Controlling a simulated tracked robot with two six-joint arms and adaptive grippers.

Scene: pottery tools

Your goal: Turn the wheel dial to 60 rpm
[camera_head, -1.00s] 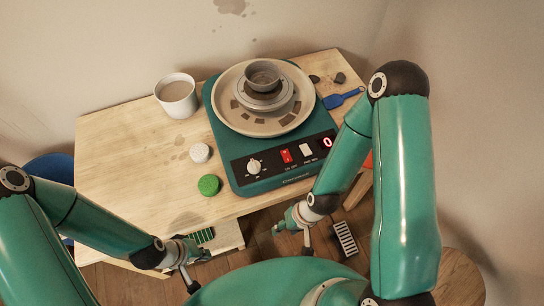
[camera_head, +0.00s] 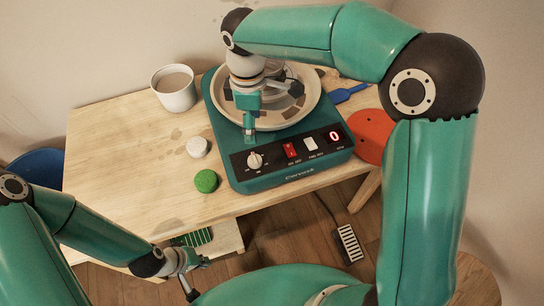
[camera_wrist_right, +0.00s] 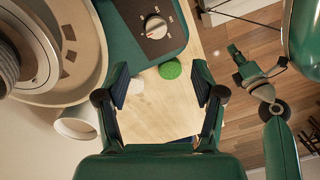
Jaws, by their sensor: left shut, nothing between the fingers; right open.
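The pottery wheel (camera_head: 225,125) stands on the wooden table, a teal box with a round pan. Its white dial (camera_head: 255,161) sits at the left of the black front panel, and the red display (camera_head: 334,135) reads 0. My right gripper (camera_head: 249,136) is above the panel's back edge, just behind the dial, pointing down and empty. In the right wrist view the dial (camera_wrist_right: 156,27) lies beyond the open fingers (camera_wrist_right: 160,82), apart from them. My left gripper (camera_head: 193,292) is low in front of the table, shut and empty.
A red switch (camera_head: 291,149) and a white switch (camera_head: 311,144) sit right of the dial. A green disc (camera_head: 206,181), a white disc (camera_head: 197,147) and a mug (camera_head: 174,90) stand left of the wheel. A pedal (camera_head: 348,244) lies on the floor. The table's left side is clear.

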